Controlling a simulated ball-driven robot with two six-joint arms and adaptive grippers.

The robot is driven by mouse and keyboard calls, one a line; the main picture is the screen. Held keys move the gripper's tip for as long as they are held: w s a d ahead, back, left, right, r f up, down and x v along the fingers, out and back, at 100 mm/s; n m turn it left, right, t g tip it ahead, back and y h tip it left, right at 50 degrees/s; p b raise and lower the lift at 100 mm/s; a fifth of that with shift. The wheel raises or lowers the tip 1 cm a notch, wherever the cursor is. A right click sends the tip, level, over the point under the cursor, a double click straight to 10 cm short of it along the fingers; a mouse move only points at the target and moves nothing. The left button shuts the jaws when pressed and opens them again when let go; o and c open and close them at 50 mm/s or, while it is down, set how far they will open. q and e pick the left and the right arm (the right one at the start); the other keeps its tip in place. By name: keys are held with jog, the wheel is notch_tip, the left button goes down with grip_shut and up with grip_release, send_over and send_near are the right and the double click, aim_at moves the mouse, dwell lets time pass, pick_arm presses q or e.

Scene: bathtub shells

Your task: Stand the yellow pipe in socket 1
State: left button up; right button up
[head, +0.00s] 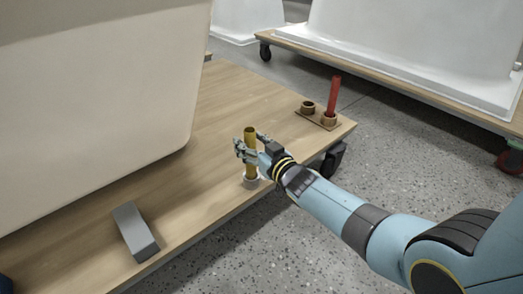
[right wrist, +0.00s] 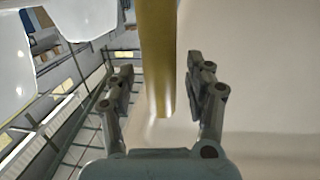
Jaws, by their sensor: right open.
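The yellow pipe (head: 250,138) stands upright in a pale round holder (head: 250,182) near the front edge of the wooden platform. My right gripper (head: 249,150) is open at the pipe, with a finger on either side. In the right wrist view the pipe (right wrist: 158,50) runs between the open fingers (right wrist: 160,76), with gaps on both sides. A small wooden board (head: 315,117) at the platform's far right corner carries two round sockets. The left socket (head: 308,107) looks empty; a red pipe (head: 333,95) stands in the right one (head: 328,119). No socket number is readable. My left gripper is out of view.
A large cream tub shell (head: 95,110) fills the left of the wheeled wooden platform (head: 225,100). A grey block (head: 135,232) lies near the front edge. Bare wood lies between the pipe and the socket board. Another platform with a white shell (head: 420,40) stands behind.

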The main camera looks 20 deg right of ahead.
jog(key=v, duration=1.1)
jog(key=shift+s, duration=0.15)
